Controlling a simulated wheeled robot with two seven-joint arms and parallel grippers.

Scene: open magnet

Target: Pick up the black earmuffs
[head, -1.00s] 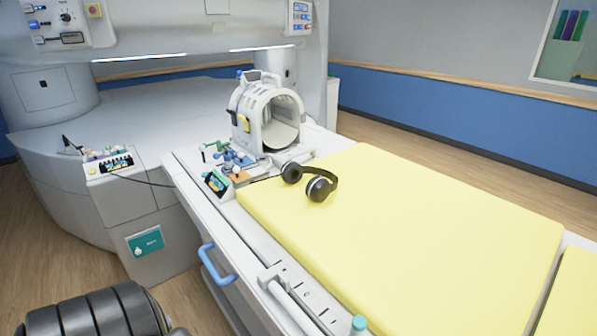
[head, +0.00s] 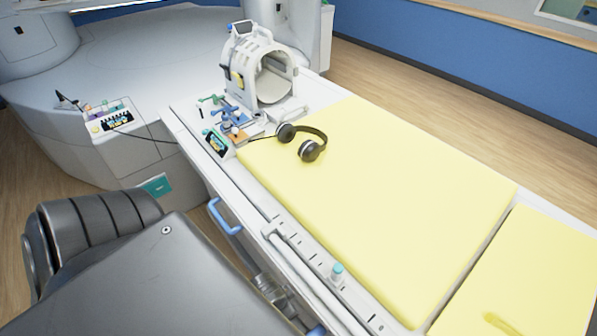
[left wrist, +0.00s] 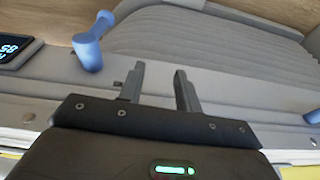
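The black earmuffs (head: 309,150) look like headphones with two dark cups and a curved band. They lie on the yellow mattress (head: 370,200) near its far left end in the head view. A thin dark cable runs left from them. My left gripper (left wrist: 158,72) shows in the left wrist view with its two fingers apart and nothing between them. It faces grey panelling and blue handles, and the earmuffs are not in that view. My right gripper is in neither current view.
A white head coil (head: 262,75) stands on the bed beyond the earmuffs. Small coloured parts (head: 228,112) and a display (head: 216,143) lie beside it. A blue handle (head: 224,217) and a rail line the bed's near side. The mattress is otherwise mostly clear.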

